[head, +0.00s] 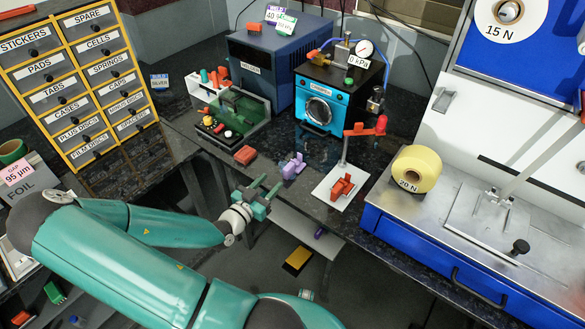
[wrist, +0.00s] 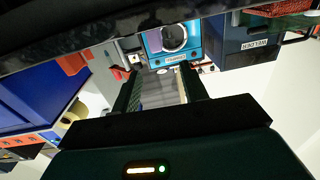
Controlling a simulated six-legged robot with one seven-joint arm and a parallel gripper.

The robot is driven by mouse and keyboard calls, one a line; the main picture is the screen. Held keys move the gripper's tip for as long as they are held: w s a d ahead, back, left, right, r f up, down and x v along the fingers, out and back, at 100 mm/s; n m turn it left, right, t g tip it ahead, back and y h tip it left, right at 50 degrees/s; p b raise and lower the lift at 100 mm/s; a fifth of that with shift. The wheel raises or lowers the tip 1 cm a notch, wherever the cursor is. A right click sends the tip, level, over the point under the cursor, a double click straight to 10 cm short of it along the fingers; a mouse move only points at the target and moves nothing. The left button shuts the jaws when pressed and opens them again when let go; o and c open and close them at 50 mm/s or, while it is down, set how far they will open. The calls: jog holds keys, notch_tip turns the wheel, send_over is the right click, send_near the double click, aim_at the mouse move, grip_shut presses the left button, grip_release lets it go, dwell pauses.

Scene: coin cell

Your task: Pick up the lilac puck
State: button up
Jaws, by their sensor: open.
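A lilac piece (head: 293,166) lies near the front edge of the dark counter in the head view; its outline is irregular, and I cannot tell whether it is the puck alone or a puck in a holder. A small violet thing (head: 319,233) is lower down, below the counter edge. My gripper (head: 269,185) is open and empty, in front of the counter, to the lower left of the lilac piece and apart from it. Its fingers (wrist: 160,78) are spread in the wrist view.
A red block (head: 245,155) lies left of the lilac piece. A white plate with a red stand (head: 341,187) is to its right, and a yellow roll (head: 416,168) farther right. A teal chamber (head: 331,100) stands behind. The dark counter is bare around the lilac piece.

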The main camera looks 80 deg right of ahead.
aim_at(285, 171)
jog(key=x, duration=0.4)
jog(key=shift+s+d, duration=0.15)
jog(key=shift+d, duration=0.2)
jog(key=x, duration=0.5)
jog(key=shift+s+f, duration=0.25)
jog(key=shift+f, duration=0.1)
jog(key=shift+c, duration=0.2)
grip_shut()
